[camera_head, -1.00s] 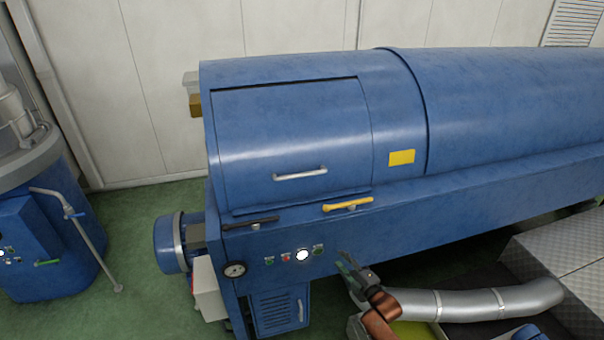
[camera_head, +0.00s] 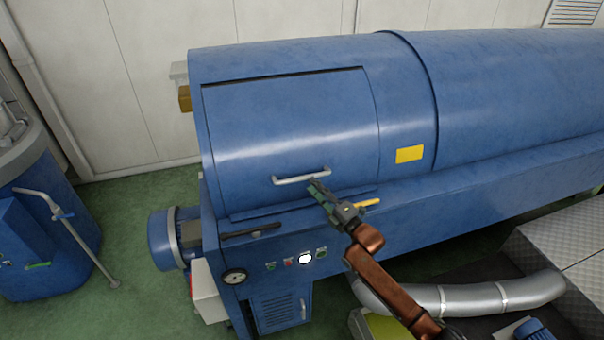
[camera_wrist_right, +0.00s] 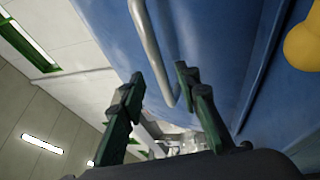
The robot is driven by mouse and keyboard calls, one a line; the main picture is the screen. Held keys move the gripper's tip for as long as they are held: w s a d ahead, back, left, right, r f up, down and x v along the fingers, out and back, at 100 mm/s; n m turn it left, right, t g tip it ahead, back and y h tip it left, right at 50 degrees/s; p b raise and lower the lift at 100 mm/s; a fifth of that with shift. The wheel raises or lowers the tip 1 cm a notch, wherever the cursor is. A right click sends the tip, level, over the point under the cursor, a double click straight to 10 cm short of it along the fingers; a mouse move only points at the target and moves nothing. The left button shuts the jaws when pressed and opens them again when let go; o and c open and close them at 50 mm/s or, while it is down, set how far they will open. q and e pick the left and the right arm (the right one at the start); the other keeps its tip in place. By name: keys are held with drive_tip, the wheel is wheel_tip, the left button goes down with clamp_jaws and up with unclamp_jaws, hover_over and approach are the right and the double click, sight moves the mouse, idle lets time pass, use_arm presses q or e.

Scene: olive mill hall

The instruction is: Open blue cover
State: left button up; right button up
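The blue cover (camera_head: 285,120) is a curved panel on the left part of the large blue machine, and it lies closed. Its silver bar handle (camera_head: 301,177) is near the cover's lower edge. My right gripper (camera_head: 314,185) is just below the right end of the handle in the head view. In the right wrist view, my right gripper (camera_wrist_right: 158,80) has its two fingers spread apart, and the handle (camera_wrist_right: 158,50) runs down between and beyond the fingertips. I see no grip on it. My left gripper is not in view.
A black lever (camera_head: 250,231) and a yellow lever (camera_head: 368,203), partly behind my right gripper, sit below the cover. A gauge (camera_head: 235,276) and several buttons are on the front panel. A silver pipe (camera_head: 470,298) lies at lower right.

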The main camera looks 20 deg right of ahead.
sight(305, 177)
drive_tip(key=p+x, duration=0.1)
drive_tip(key=x, duration=0.4)
drive_tip(key=shift+d, duration=0.1)
drive_tip(key=shift+w+r, duration=0.15)
drive_tip(key=shift+w, duration=0.15)
drive_tip(key=shift+w+a, duration=0.15)
drive_tip(key=shift+a, duration=0.1)
clamp_jaws()
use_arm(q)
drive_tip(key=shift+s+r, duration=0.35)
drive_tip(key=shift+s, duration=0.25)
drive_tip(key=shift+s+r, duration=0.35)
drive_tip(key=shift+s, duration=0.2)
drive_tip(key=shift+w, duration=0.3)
